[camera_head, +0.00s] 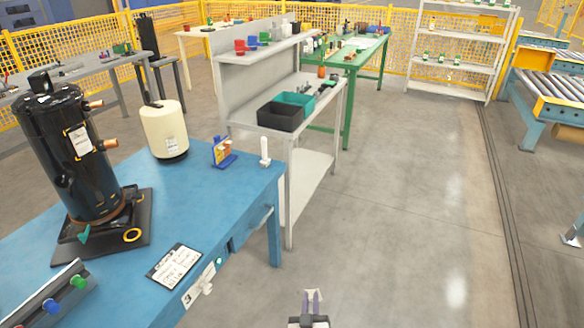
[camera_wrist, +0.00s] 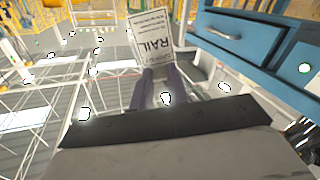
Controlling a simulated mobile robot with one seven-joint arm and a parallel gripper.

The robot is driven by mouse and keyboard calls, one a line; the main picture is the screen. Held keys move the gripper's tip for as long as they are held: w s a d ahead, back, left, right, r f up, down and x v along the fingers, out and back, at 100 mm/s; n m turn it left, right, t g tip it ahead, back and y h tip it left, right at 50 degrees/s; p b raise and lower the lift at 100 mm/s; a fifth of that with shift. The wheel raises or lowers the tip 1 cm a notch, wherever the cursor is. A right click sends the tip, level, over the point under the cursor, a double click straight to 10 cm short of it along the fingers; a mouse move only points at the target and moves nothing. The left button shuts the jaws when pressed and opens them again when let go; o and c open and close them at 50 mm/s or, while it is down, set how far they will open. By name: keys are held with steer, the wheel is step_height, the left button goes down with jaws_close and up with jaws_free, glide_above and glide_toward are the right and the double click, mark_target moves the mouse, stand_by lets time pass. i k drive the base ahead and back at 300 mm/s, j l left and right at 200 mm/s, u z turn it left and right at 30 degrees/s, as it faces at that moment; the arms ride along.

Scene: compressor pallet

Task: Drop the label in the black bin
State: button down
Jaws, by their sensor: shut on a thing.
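The label (camera_wrist: 150,35) is a white card with dark printed text, the word "RAIL" legible on it. In the wrist view my gripper (camera_wrist: 158,72) is shut on the label's lower edge, and the card sticks out past the fingertips. In the head view my gripper (camera_head: 313,295) is low at the bottom edge, over the floor, right of the blue table; the label shows there only as a small pale patch. The black bin (camera_head: 281,118) stands on the grey bench, farther off and well apart from my gripper. Its inside is dark, and I cannot tell what is in it.
A teal bin (camera_head: 300,99) stands right behind the black bin. The grey bench (camera_head: 335,82) has a raised upper shelf (camera_head: 255,50) with coloured cups. The blue table (camera_head: 215,190) holds a black compressor (camera_head: 70,160) and a cream tank (camera_head: 164,130).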

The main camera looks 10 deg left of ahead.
mark_target(274, 124)
steer(key=i+l, duration=0.4)
steer(key=l, duration=0.2)
steer(key=i+l, duration=0.45)
steer(key=l, duration=0.15)
steer(key=i+l, duration=0.4)
steer(key=l, duration=0.15)
steer(key=i+l, duration=0.45)
steer(key=l, duration=0.15)
steer(key=i+l+u, duration=0.1)
steer(key=u, duration=0.3)
steer(key=l+u, duration=0.25)
steer(key=u, duration=0.15)
steer(key=i, duration=0.05)
